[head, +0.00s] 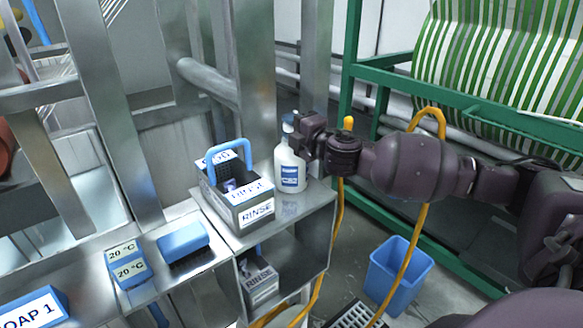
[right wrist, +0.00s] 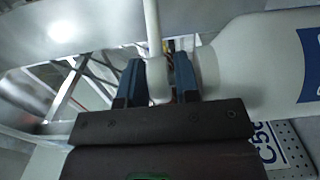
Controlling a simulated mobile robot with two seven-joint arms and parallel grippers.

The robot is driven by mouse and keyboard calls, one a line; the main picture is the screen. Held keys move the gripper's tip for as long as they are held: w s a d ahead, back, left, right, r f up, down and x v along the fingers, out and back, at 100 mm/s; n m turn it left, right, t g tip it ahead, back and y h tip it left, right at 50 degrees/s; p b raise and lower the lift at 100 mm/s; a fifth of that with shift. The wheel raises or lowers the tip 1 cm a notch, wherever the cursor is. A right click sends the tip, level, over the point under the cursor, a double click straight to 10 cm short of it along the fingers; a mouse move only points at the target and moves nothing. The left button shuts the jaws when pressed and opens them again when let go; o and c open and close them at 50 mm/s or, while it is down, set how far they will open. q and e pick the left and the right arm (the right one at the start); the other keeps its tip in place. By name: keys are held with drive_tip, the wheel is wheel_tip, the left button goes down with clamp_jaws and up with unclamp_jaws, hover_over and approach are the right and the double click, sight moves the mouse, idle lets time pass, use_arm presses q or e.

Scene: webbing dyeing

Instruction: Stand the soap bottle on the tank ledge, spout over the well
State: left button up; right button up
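The soap bottle (head: 290,168) is white with a blue label and a blue-tinged top. It is upright at the back of a metal cabinet top (head: 295,217), beside a grey caddy; whether its base touches the metal I cannot tell. My right gripper (head: 302,130) reaches in from the right at the bottle's top. In the right wrist view its dark blue fingers (right wrist: 159,82) sit on both sides of the white pump part, seemingly closed on it, with the bottle body (right wrist: 250,62) to the right. The spout's exact direction is unclear. My left gripper is not in view.
A grey RINSE caddy (head: 238,198) with a blue handle stands left of the bottle. A blue bin (head: 398,275) and yellow hose (head: 408,255) are on the right.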

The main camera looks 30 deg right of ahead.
clamp_jaws()
idle(1.4)
